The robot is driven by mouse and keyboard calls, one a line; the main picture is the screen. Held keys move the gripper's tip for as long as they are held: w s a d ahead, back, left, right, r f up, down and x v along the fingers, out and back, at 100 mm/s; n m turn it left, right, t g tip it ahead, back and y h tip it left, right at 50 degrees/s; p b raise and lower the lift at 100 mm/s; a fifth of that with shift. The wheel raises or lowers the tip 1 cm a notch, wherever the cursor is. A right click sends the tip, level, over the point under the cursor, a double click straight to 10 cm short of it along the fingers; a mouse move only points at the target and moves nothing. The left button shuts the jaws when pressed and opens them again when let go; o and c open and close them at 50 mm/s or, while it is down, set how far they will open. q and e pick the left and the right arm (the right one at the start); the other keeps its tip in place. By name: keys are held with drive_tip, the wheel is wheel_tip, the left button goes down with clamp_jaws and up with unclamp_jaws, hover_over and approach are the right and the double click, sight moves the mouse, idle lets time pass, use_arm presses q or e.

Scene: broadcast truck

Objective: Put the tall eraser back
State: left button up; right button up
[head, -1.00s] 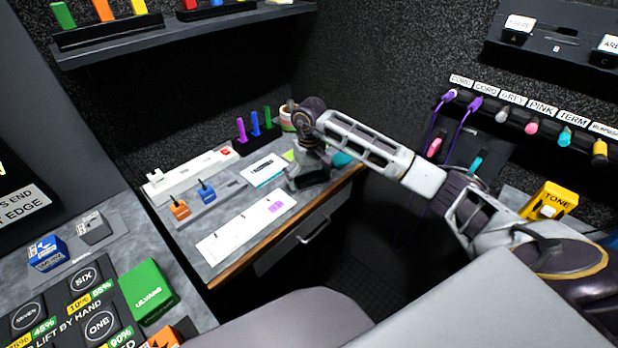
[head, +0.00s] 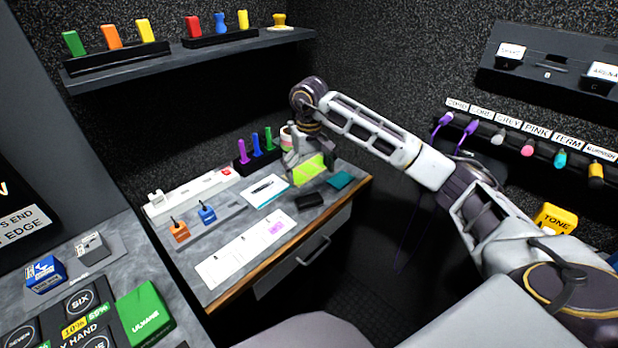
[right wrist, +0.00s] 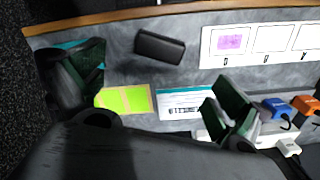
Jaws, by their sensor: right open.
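I cannot tell for sure which thing is the tall eraser. A dark oblong block (head: 310,201), which may be it, lies on the grey desk near its front edge. It also shows in the right wrist view (right wrist: 160,46), alone on bare desk. My right gripper (head: 308,170) is open and empty above the desk, behind the block in the head view. In the right wrist view its fingers (right wrist: 160,95) are wide apart, with a yellow-green note (right wrist: 124,99) and a white-and-teal card (right wrist: 186,104) below between them. My left gripper is not in view.
A white marked strip (head: 243,256) with a magenta square lies left of the block. A teal item (head: 341,180) lies right. Upright purple, blue and green pieces (head: 257,143) stand at the back. A shelf (head: 190,57) with coloured pieces hangs above.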

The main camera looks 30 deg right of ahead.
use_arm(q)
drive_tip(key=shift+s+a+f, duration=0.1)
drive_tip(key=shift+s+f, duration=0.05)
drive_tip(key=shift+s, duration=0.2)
use_arm(e)
drive_tip(key=shift+r, duration=0.3)
